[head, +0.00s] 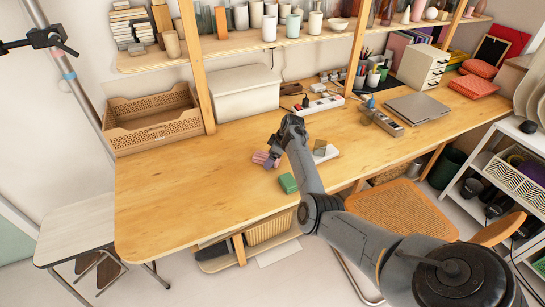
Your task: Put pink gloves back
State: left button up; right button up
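A small pink item (260,157), which looks like the gloves, lies on the wooden table left of centre. Its right end is dark purple, and it is too small to make out individual gloves. My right arm reaches in from the lower right, and my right gripper (273,150) is at the right end of the pink item. The gripper and the item overlap in the picture. I cannot tell whether they touch or whether the fingers are open or shut. My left gripper is not in view.
A green block (287,183) and a white item (326,153) lie near my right arm. A wooden crate (152,118) and a pale box (244,93) stand at the back. A laptop (417,108) lies right. The table's left part is clear. Shelf posts rise behind.

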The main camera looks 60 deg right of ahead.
jog(key=a+p+v, duration=0.1)
jog(key=p+v, duration=0.2)
jog(key=v, duration=0.8)
jog(key=s+a+f+h, duration=0.1)
jog(key=a, duration=0.1)
jog(key=s+a+f+g+h, duration=0.1)
jog(key=s+a+f, duration=0.1)
jog(key=a, duration=0.1)
jog(key=s+a+f+g+h, duration=0.1)
jog(key=a+h, duration=0.1)
jog(key=a, duration=0.1)
jog(key=shift+s+a+f, duration=0.2)
jog(key=shift+f, duration=0.15)
jog(key=s+a+f, duration=0.3)
jog(key=a, duration=0.5)
jog(key=s+a+f, duration=0.2)
jog(key=s+a, duration=0.1)
jog(key=a, duration=0.6)
jog(key=s+a+y, duration=0.1)
jog(key=s+a, duration=0.5)
jog(key=a, duration=0.4)
jog(key=s+a+t+y, duration=0.1)
jog(key=s+a+y, duration=0.1)
jog(key=s+a, duration=0.4)
jog(key=a, duration=0.3)
jog(key=shift+s+a+r, duration=0.35)
jog(key=shift+s+a, duration=0.05)
jog(key=shift+r, duration=0.1)
